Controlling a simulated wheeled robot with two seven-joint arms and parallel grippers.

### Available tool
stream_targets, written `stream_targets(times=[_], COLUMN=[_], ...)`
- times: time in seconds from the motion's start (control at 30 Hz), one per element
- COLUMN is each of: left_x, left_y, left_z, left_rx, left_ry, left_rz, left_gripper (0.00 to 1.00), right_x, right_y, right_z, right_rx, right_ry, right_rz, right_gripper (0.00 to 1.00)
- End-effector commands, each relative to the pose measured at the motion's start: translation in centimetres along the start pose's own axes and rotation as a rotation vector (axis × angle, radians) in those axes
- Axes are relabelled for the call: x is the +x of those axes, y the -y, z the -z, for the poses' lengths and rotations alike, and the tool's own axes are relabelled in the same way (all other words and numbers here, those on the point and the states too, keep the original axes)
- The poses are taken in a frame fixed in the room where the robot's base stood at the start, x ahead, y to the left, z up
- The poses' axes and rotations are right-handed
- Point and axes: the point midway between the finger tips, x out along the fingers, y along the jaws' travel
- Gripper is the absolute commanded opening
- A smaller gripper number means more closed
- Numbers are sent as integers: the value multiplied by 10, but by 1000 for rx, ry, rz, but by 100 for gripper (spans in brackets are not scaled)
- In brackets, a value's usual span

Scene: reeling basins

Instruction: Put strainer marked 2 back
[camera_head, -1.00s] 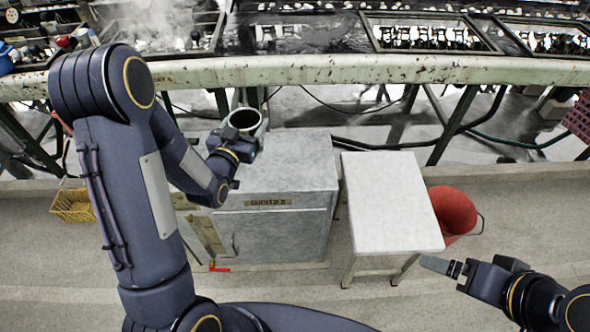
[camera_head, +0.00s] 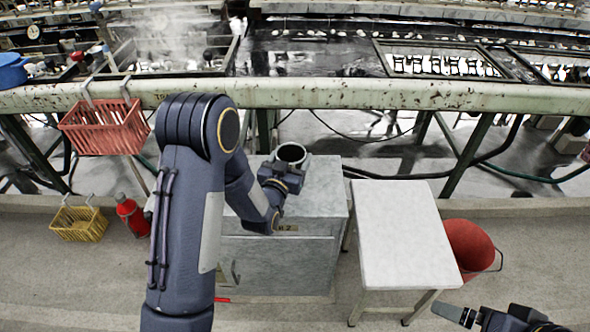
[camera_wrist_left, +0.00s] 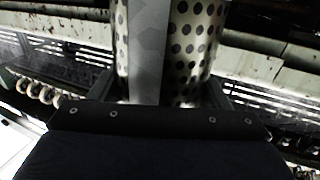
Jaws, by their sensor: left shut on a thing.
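The strainer is a perforated metal cylinder (camera_wrist_left: 193,40) in the left wrist view, with a plain grey strip in front of it. In the head view it shows as an open, dark-mouthed cylinder (camera_head: 291,152). My left gripper (camera_head: 284,173) is shut on the strainer and holds it roughly upright over the back of the grey cabinet (camera_head: 316,191). I cannot read any mark on the strainer. My right gripper (camera_head: 456,314) is at the lower right, apart from everything; its opening is unclear.
A white-topped stool (camera_head: 402,235) stands right of the cabinet, with a red bucket (camera_head: 470,248) beside it. A red basket (camera_head: 105,128) hangs on the long rail (camera_head: 330,97). A yellow basket (camera_head: 78,225) and red extinguisher (camera_head: 131,215) are at the left.

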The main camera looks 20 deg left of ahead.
Motion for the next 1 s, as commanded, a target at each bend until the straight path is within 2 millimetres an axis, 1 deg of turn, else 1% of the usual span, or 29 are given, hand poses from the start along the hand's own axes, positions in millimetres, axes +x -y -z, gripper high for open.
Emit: stream_targets(times=[0.13, 0.2, 0.3, 0.4, 0.67, 0.83, 0.87, 1.0], left_x=[4, 6, 6, 6, 6, 6, 5, 5], left_y=[-7, -11, -10, -9, -9, -9, -9, -9], left_z=[-8, -18, -34, -42, -42, -47, -46, -45], left_rx=[0, 0, 2, 1, 0, 0, 0, 0], left_ry=[-3, 1, 2, -1, -3, -3, -2, -1], left_rz=[-2, -2, 0, 0, 0, 0, 0, 0], left_gripper=[44, 44, 44, 44, 44, 44, 73, 91], right_x=[1, 2, 3, 4, 3, 8, 7, 7], right_y=[0, -1, -1, -2, -2, -4, -3, -3], right_z=[-1, -1, -2, -2, -2, -4, -4, -3], right_rx=[0, 0, 0, 0, 0, 0, 0, 0], right_ry=[0, 0, 0, 0, 0, 0, 0, 0], right_rz=[0, 0, 0, 0, 0, 0, 0, 0], right_gripper=[96, 96, 96, 96, 96, 96, 96, 96])
